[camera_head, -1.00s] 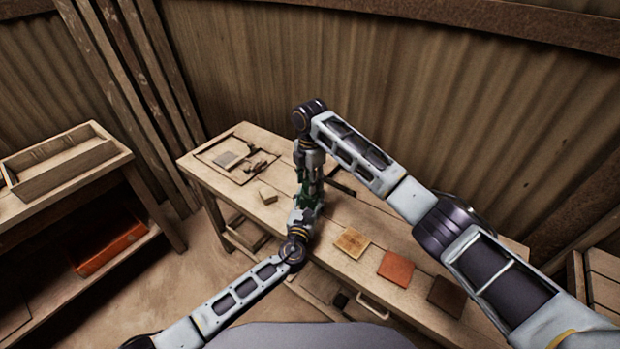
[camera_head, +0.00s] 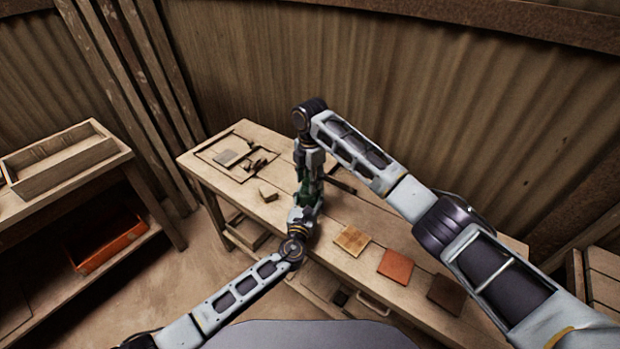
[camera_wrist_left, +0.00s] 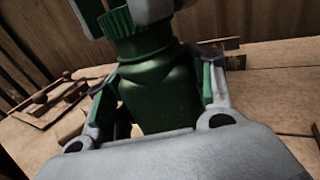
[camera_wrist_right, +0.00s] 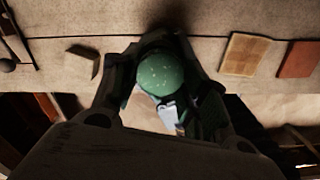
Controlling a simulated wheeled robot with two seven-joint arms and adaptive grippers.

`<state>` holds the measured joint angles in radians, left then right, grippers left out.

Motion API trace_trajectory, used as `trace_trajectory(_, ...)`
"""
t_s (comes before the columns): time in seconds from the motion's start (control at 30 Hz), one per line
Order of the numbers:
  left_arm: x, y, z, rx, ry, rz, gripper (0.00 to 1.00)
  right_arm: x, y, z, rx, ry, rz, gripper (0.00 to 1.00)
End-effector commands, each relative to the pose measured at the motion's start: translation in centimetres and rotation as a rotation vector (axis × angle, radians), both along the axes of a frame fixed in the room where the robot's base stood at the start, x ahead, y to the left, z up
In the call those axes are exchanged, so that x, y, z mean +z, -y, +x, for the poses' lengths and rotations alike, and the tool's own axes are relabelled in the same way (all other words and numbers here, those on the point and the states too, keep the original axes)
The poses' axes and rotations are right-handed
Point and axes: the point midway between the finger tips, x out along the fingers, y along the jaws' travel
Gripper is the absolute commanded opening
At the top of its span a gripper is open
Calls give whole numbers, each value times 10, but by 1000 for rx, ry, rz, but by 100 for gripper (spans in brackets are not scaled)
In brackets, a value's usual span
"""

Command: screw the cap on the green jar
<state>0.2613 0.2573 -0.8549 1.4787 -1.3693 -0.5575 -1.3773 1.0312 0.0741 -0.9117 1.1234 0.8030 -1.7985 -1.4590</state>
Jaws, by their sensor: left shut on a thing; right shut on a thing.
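The green jar (camera_wrist_left: 155,95) stands upright between the fingers of my left gripper (camera_wrist_left: 165,90), which is shut on its body. The green ribbed cap (camera_wrist_left: 117,22) sits at the top of the jar's neck in the left wrist view; I cannot tell how tightly it is seated. My right gripper (camera_wrist_right: 160,80) comes from above and is shut on the cap, whose round speckled top (camera_wrist_right: 160,72) shows in the right wrist view. In the head view the jar (camera_head: 312,190) is mostly hidden by both grippers.
The workbench (camera_head: 345,215) carries a patterned yellow tile (camera_head: 352,240), a red tile (camera_head: 396,266) and a dark brown tile (camera_head: 446,294) at right. A small block (camera_head: 268,194) lies left of the jar. A side shelf (camera_head: 60,170) holds an orange bin (camera_head: 108,245).

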Motion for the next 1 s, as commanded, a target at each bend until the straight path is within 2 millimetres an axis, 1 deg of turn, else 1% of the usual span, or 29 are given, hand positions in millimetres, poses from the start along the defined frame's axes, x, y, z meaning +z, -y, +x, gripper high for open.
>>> trace_trajectory(0.57,-1,0,0,0,-1,0,11,-7,0,0,0,0,0,37)
trace_trajectory(0.6,-1,0,0,0,-1,0,0,-7,0,0,0,1,1,37)
trace_trajectory(0.7,-1,0,0,0,-1,0,0,-7,0,0,-5,1,1,37)
trace_trajectory(0.87,-1,0,0,0,-1,0,0,-7,0,0,-64,1,-1,37)
trace_trajectory(1.0,-1,0,0,0,-1,0,0,-7,0,0,-171,0,1,37)
